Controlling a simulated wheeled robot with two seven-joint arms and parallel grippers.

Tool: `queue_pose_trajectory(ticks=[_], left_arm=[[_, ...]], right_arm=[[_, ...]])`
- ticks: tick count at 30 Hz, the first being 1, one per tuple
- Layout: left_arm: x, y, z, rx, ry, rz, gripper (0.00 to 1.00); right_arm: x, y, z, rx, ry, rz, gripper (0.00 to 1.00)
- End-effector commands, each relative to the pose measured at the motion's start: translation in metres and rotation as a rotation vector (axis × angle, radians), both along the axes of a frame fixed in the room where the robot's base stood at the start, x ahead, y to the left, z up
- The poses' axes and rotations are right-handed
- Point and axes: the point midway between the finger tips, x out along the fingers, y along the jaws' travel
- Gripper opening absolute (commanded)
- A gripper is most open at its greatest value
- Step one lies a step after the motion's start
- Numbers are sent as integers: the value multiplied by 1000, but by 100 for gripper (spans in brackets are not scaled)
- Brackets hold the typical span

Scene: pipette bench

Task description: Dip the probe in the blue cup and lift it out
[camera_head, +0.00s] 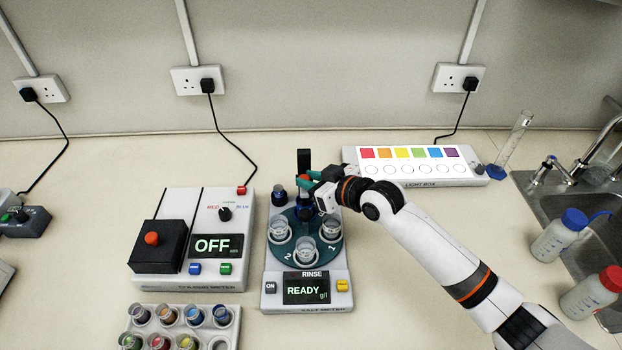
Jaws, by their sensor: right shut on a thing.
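My right gripper (311,184) reaches in from the right over the back of the salt meter (260,300). Its green fingers are shut on what looks like the probe, whose black upright top (304,159) shows above them. Below the fingers, a dark blue shape (304,211) at the back of the round turntable (318,264) may be the blue cup. The gripper partly covers it, and I cannot tell whether the probe's tip is inside. Clear cups stand on the turntable at left (280,230), right (332,228) and front (306,251). My left gripper is out of view.
The meter reading OFF (172,283) is farther left, above a rack (233,329) of coloured cups. A light box (415,168) lies behind my arm. Bottles (555,240) and a sink are at right.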

Motion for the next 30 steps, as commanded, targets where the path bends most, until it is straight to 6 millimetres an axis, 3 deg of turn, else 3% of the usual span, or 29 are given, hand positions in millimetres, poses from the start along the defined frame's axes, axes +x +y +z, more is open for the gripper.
queue_pose_trajectory(ticks=[5, 16, 26, 27, 30], left_arm=[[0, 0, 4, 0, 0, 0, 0], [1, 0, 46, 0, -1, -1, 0], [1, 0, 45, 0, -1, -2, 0], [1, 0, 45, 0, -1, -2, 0], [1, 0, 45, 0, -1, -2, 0]], right_arm=[[0, 0, 4, 0, 0, 0, 0], [0, 0, 56, 1, -2, 0, 0], [1, 0, 59, 4, -6, -1, 0], [1, 0, 60, 5, -7, -1, 25], [1, 0, 60, 5, -7, -1, 41]])
